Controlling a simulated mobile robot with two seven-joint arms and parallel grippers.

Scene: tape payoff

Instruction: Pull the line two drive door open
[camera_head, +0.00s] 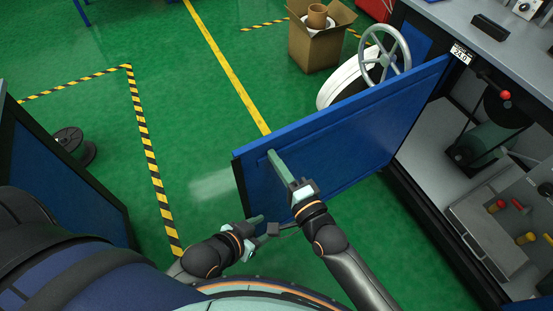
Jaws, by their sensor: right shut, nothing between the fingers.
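My left gripper (262,220) is low by the door's free end. Its jaws are small and partly hidden, so I cannot tell whether they are open. No door handle shows clearly.
A grey handwheel (388,54) and white roll stand behind the door. An open cardboard box (315,45) stands on the green floor beyond. A black spool (72,146) and dark blue cabinet are at left. Floor between the striped tape and door is clear.

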